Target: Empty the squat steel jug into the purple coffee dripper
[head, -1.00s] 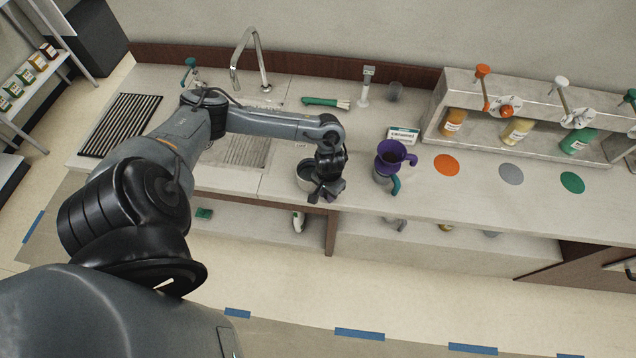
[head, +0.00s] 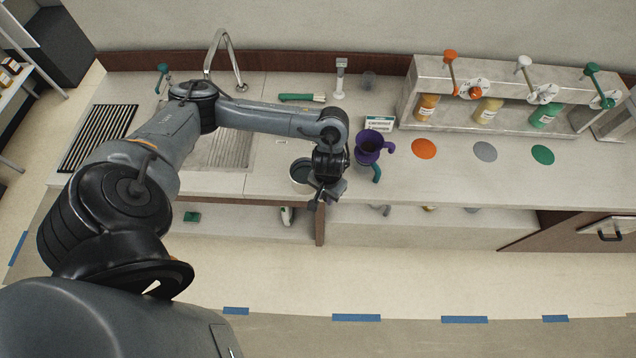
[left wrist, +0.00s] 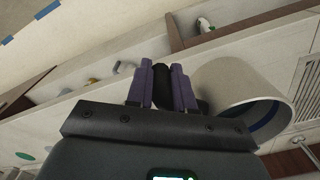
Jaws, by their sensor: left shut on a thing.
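The squat steel jug (head: 299,176) is pale and round, with its mouth partly visible in the head view beside my left gripper (head: 328,192). The left wrist view shows its curved wall (left wrist: 236,84) close by. My left gripper (left wrist: 163,85) has purple fingers shut on the jug's black handle. The jug is near the counter's front edge; whether it is clear of the counter I cannot tell. The purple coffee dripper (head: 368,146) stands just right of my gripper, on a vessel with a teal handle (head: 377,173). The jug's contents are hidden. My right gripper is out of view.
A caramel label card (head: 379,123) stands behind the dripper. Orange (head: 424,149), grey (head: 485,151) and green (head: 543,155) discs lie to the right, before the bottle rack (head: 500,92). The sink (head: 220,147) lies left. The right counter front is clear.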

